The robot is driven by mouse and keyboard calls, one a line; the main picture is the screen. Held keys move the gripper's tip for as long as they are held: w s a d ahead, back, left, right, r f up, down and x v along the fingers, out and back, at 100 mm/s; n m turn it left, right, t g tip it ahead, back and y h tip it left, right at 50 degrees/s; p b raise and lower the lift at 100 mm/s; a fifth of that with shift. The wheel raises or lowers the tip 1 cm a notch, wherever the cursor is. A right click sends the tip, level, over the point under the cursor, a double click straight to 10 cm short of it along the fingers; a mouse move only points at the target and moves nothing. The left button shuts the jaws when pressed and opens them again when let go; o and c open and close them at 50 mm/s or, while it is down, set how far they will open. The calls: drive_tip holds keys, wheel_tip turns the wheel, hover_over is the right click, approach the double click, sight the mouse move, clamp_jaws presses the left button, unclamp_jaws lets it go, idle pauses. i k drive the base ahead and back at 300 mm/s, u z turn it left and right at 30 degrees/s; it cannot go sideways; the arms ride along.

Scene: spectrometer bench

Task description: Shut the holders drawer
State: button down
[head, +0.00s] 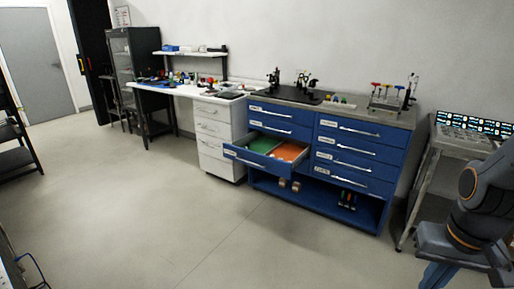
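A blue cabinet (345,122) stands against the back wall with two columns of drawers. One drawer (240,157), low in the left column, is pulled out. Its front has a white label, too small to read, and a pale bar handle. Inside are a green section (263,145) and an orange section (288,151). The other drawers of this cabinet look shut. I cannot tell from the labels which is the holders drawer. Part of my arm shows at the right edge, well apart from the drawer; my gripper is not in view.
Left of the cabinet are a white drawer unit (213,140) and a white bench (180,90). A grey cart (442,142) with lit panels stands at right. The floor (170,215) before the open drawer is clear. A dark shelf (10,150) is at far left.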

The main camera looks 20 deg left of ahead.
sight(262, 145)
drive_tip(key=i, duration=1.25)
drive_tip(key=u, duration=2.4)
drive_tip(key=i, duration=1.5)
drive_tip(key=z, duration=1.65)
